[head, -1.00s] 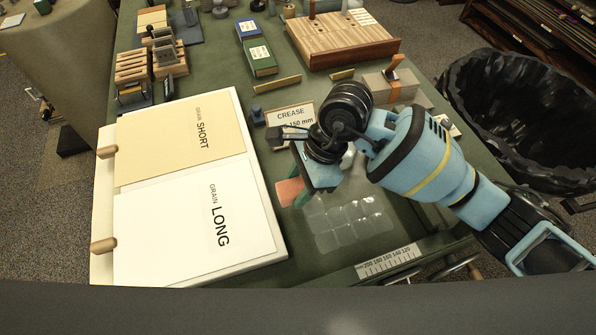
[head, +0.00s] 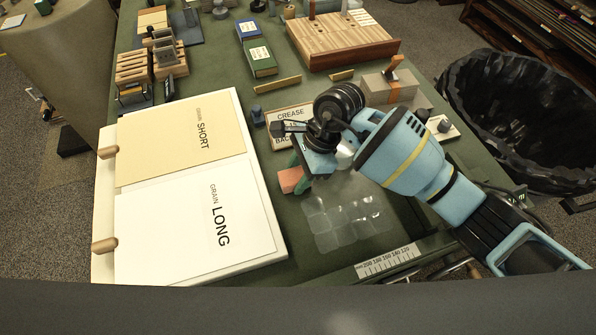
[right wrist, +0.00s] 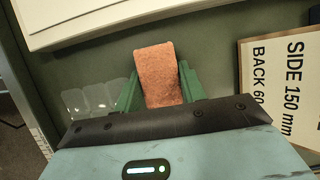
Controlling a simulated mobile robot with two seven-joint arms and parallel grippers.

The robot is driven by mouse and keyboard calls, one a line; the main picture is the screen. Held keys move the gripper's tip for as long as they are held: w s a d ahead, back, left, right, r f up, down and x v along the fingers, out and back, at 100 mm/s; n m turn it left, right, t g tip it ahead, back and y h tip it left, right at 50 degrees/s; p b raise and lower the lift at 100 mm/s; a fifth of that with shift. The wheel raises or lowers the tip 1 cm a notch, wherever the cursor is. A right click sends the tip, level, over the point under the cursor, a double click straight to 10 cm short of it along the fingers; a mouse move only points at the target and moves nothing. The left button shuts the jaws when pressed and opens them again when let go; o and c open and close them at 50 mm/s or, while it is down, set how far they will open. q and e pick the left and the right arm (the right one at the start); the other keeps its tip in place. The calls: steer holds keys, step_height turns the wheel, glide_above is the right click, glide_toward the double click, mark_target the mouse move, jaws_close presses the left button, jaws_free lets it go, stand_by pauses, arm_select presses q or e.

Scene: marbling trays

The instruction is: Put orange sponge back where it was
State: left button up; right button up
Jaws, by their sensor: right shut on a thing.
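The orange sponge (head: 291,180) is a small salmon-orange block, partly hidden by my right gripper in the head view. In the right wrist view the sponge (right wrist: 159,76) stands out between two green fingers. My right gripper (right wrist: 160,92) is shut on it, one finger on each side. In the head view my right gripper (head: 298,176) is over the green table between the white paper board and the clear compartment tray (head: 343,222). I cannot tell whether the sponge touches the table. My left gripper is not in view.
The board (head: 271,238) with "SHORT" and "LONG" sheets lies to the left. A "CREASE" sign (head: 290,114) lies just beyond the gripper. A ruler strip (head: 388,261) is at the front edge. A black-lined bin (head: 520,110) stands at the right. Wooden blocks and boxes fill the back.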

steer(key=shift+f, duration=0.2)
steer(key=o, duration=0.7)
steer(key=shift+r, duration=0.1)
steer(key=v, duration=1.2)
steer(key=shift+r, duration=0.2)
